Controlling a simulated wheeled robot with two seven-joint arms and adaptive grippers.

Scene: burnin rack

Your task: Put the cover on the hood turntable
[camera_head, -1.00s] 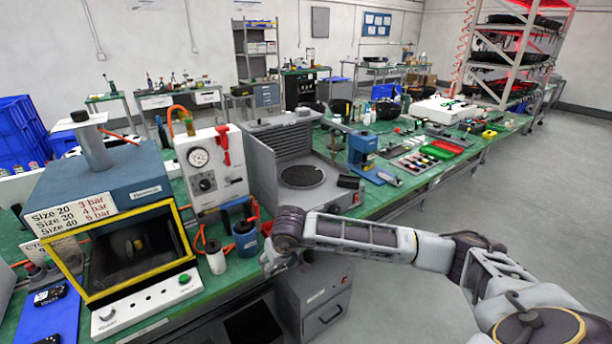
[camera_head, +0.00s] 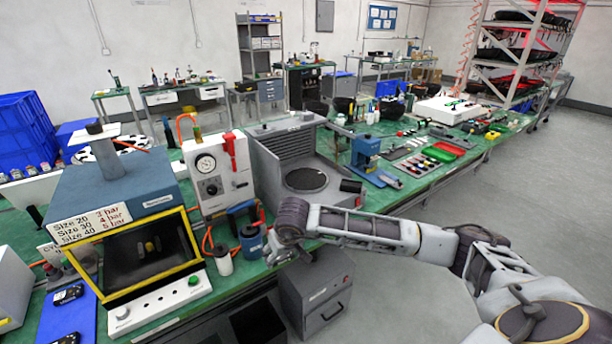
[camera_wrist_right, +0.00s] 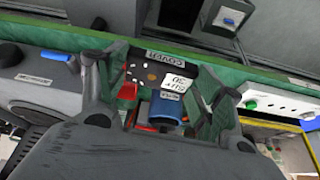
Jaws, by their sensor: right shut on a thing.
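The hood turntable (camera_head: 305,179) is a dark round disc on the floor of the grey open-fronted hood (camera_head: 287,143) on the green bench. Nothing is seen lying on the disc. My right gripper (camera_head: 272,250) is low at the bench's front edge, left of and nearer than the hood, beside a blue jar (camera_head: 250,243). In the right wrist view its fingers (camera_wrist_right: 165,75) are spread on either side of a dark flat piece marked COVER (camera_wrist_right: 165,56), which it holds. The head view hides this cover. My left gripper is not in view.
Left of the hood stand a white gauge unit (camera_head: 218,172) and a blue chamber with yellow frame (camera_head: 122,190). A white bottle (camera_head: 222,261) stands by the jar. A grey cabinet (camera_head: 318,297) stands under the bench front.

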